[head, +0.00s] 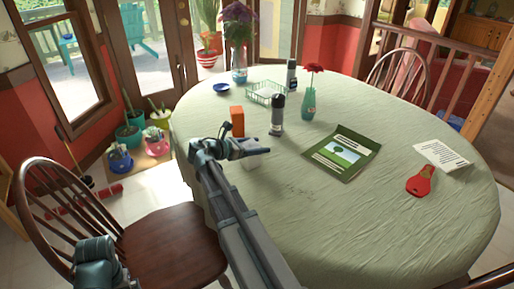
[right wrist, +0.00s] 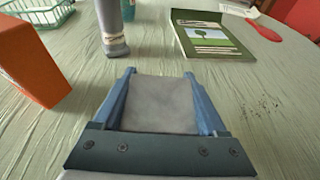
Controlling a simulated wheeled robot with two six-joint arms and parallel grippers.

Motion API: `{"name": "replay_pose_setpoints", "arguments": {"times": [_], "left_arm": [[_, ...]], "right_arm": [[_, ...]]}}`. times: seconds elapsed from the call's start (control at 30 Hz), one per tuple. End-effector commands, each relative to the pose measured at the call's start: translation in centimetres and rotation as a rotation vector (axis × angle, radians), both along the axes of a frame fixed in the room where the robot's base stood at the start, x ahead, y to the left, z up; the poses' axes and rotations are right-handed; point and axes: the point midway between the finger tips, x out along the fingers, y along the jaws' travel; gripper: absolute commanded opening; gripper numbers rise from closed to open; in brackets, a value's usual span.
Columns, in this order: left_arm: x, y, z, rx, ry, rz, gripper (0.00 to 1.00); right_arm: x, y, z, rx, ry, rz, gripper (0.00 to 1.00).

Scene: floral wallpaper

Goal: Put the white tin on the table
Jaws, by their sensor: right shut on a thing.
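The white tin (head: 252,161) is at the left side of the round table (head: 300,210), which has a pale green cloth. My right gripper (head: 254,149) is shut on the tin. In the right wrist view the tin (right wrist: 158,105) looks grey-white and sits between the two blue fingers of the gripper (right wrist: 159,78). The tin is over the cloth or on it; I cannot tell whether its base touches. My left gripper is not in view; only a part of my left arm shows at lower left.
An orange box (head: 237,121) and a grey bottle (head: 277,116) stand just beyond the tin. A green book (head: 341,153), a red paddle-shaped thing (head: 419,181), a wire basket (head: 265,93) and a flower vase (head: 308,104) are further off.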

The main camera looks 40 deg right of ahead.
Motion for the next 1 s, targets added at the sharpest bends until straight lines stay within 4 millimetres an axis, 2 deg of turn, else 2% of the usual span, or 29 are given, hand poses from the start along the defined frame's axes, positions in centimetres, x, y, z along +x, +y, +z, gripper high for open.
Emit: {"name": "replay_pose_setpoints", "arguments": {"times": [0.13, 0.17, 0.3, 0.63, 1.0], "left_arm": [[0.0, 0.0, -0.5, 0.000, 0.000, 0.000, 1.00], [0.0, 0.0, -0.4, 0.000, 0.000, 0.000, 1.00], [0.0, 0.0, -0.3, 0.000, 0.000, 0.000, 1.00], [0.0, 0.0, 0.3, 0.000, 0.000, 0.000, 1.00], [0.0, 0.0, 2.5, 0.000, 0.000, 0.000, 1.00]], "right_arm": [[0.0, 0.0, -0.4, -0.001, 0.000, 0.000, 0.02], [0.0, 0.0, -0.3, 0.000, 0.000, 0.000, 0.78], [0.0, 0.0, -0.3, 0.000, 0.000, 0.000, 1.00], [0.0, 0.2, 0.3, 0.000, 0.000, 0.001, 1.00], [0.9, 7.1, 2.5, 0.000, 0.000, 0.004, 1.00]]}}
